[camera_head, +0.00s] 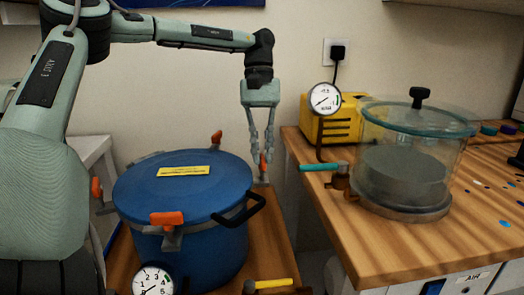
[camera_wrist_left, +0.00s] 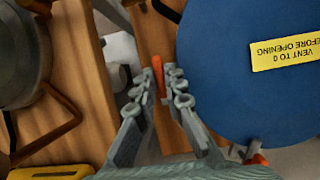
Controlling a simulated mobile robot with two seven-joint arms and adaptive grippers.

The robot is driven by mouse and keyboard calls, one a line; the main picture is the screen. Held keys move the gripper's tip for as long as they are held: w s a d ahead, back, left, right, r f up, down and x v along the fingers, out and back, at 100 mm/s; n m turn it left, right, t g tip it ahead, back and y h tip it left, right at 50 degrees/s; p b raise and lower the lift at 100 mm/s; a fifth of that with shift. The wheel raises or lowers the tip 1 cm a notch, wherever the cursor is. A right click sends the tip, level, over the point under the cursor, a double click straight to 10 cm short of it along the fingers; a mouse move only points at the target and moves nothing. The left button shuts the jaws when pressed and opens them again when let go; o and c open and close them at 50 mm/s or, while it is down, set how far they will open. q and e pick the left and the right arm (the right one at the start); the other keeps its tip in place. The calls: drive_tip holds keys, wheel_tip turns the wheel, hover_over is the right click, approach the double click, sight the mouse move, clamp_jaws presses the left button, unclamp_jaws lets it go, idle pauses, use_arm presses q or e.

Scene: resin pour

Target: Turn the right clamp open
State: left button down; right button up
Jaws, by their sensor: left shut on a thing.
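The blue pressure pot (camera_head: 207,245) stands on a wooden surface at the left, its blue lid (camera_head: 150,190) on. The right clamp (camera_head: 263,167) is at the lid's right side, its orange handle pointing up. My left gripper (camera_head: 262,152) comes down on it from above, its fingers closed around the handle. In the left wrist view the orange handle of the right clamp (camera_wrist_left: 158,76) sits between the fingertips of my left gripper (camera_wrist_left: 160,82). Other orange clamps show at the front (camera_head: 167,218), back (camera_head: 217,137) and left (camera_head: 96,188). My right gripper is not in view.
A yellow-handled valve (camera_head: 272,284) and a gauge (camera_head: 152,280) are in front. At the right, a clear chamber (camera_head: 405,165), a teal-handled valve (camera_head: 322,167) and a yellow pump (camera_head: 348,120) stand on a wooden bench.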

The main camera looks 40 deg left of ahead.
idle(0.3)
use_arm(q)
drive_tip(key=c, duration=1.6)
unclamp_jaws()
drive_tip(key=v, duration=1.2)
